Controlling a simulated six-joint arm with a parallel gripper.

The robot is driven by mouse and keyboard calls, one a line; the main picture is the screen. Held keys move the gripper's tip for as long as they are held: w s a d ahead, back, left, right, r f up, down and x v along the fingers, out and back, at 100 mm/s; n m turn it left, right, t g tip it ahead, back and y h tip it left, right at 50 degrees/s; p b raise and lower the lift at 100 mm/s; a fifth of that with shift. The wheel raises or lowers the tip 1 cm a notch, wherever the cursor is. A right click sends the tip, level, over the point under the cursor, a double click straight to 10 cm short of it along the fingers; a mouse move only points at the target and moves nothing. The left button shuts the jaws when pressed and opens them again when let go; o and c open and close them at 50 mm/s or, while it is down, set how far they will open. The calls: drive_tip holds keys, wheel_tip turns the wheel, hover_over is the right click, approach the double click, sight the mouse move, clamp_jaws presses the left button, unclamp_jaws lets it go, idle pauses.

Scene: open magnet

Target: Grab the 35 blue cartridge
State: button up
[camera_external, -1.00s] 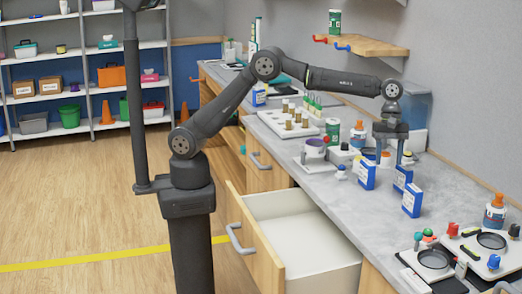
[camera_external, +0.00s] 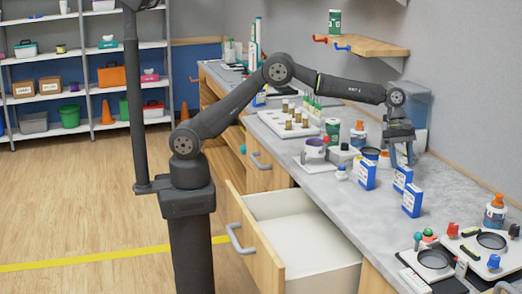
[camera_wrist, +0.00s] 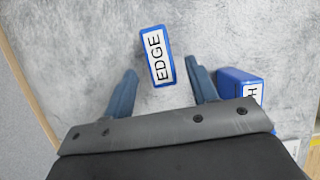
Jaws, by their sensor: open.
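Three blue-and-white upright boxes stand on the grey bench: a left one (camera_external: 367,174), a middle one (camera_external: 402,178) and a front one (camera_external: 412,201). No "35" is legible on any of them. My gripper (camera_external: 402,160) is open and empty, pointing down just above and behind the middle box.
An open drawer (camera_external: 300,240) juts out below the bench. A cup (camera_external: 315,148), a tray of vials (camera_external: 290,122) and orange-capped bottles (camera_external: 358,133) stand farther back. Round-dished devices (camera_external: 434,260) lie at the near end. The wall runs close behind.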

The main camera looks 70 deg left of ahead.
sight(404, 177)
drive_tip(key=shift+x, duration=3.2)
drive_tip(key=c, duration=1.1)
